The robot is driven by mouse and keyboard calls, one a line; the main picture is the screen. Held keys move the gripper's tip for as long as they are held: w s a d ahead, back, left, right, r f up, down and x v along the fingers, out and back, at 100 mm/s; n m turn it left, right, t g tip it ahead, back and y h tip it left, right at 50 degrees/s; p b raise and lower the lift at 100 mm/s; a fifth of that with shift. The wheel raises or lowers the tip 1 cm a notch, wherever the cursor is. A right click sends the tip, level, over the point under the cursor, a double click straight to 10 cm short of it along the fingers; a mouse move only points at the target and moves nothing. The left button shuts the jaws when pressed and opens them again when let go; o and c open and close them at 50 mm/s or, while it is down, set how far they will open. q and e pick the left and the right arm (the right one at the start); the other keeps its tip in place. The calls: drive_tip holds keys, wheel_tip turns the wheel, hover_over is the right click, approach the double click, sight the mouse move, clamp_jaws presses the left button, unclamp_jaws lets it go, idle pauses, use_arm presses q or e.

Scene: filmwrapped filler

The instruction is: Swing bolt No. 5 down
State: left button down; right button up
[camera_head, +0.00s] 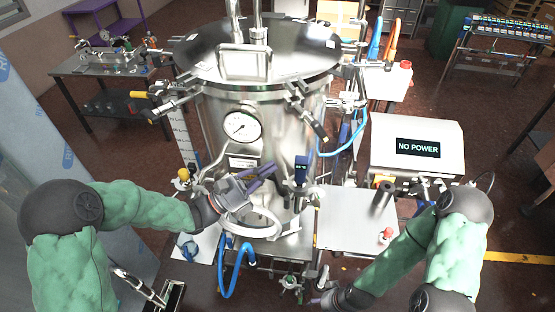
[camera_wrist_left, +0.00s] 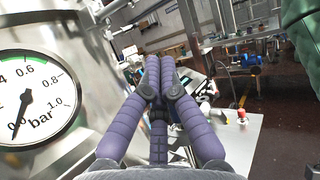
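The steel vessel (camera_head: 222,115) stands in the middle of the head view under a flat lid (camera_head: 200,48). Swing bolts sit around its rim: one (camera_head: 172,103) sticks out at the left, and one (camera_head: 308,115) slants down at the front right. I cannot read any bolt numbers, so which is No. 5 is unclear. My left gripper (camera_head: 268,170) is in front of the vessel, below the gauge and apart from the bolts. In the left wrist view its purple fingers (camera_wrist_left: 158,75) are together with nothing visible between them. My right gripper (camera_head: 322,299) is low at the bottom, mostly hidden.
A pressure gauge (camera_head: 241,126) is on the vessel front, large in the left wrist view (camera_wrist_left: 35,95). A blue hose (camera_head: 343,148) loops at the right. A box reading NO POWER (camera_head: 440,165) and a steel table (camera_head: 350,215) stand at the right.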

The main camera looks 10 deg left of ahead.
sight(310, 121)
use_arm(q)
drive_tip(key=a+r+p+x, duration=0.1)
drive_tip(key=r+x, duration=0.1)
drive_tip(key=x, duration=0.9)
drive_tip(key=shift+r, duration=0.25)
drive_tip(key=shift+s, duration=0.15)
